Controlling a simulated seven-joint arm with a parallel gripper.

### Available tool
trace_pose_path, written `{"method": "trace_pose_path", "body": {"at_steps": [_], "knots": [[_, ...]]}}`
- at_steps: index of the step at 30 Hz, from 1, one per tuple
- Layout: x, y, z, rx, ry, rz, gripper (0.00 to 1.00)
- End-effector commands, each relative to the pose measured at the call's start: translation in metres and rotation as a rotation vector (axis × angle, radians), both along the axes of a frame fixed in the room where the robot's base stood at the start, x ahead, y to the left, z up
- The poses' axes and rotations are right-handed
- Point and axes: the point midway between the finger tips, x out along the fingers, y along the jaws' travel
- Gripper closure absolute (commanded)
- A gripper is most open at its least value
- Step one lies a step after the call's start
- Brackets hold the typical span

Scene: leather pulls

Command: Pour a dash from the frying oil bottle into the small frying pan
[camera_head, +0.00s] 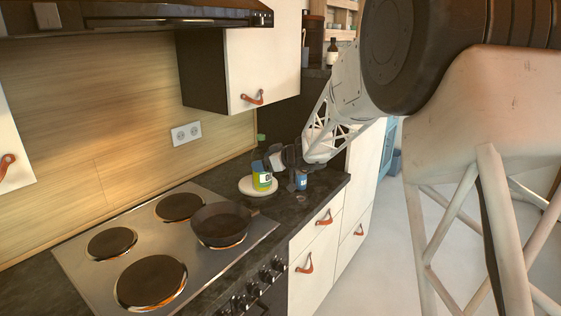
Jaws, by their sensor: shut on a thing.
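The frying oil bottle (262,180), with a green cap and a yellow-green label, is upright at the round white board at the back right of the counter. My gripper (272,161) reaches in from the right and is shut on it, hiding its middle. I cannot tell whether its base touches the board. The small frying pan (221,221) is dark and sits on the right rear part of the stove, its handle pointing to the right and back. The pan is left of and nearer than the bottle, apart from it.
The round white board (246,187) lies on the dark counter. A small blue-labelled container (301,181) stands right of the bottle, close to my gripper. The stove (110,265) has several bare hot plates. A wall cabinet (262,70) hangs above the counter, and a hood (180,14) overhangs the stove.

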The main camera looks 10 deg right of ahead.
Motion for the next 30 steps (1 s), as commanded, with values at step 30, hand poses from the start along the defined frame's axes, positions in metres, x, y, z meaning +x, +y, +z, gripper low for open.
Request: {"method": "trace_pose_path", "body": {"at_steps": [30], "knots": [[-0.137,0.206,0.016,0.000,0.008,0.003,0.69]]}}
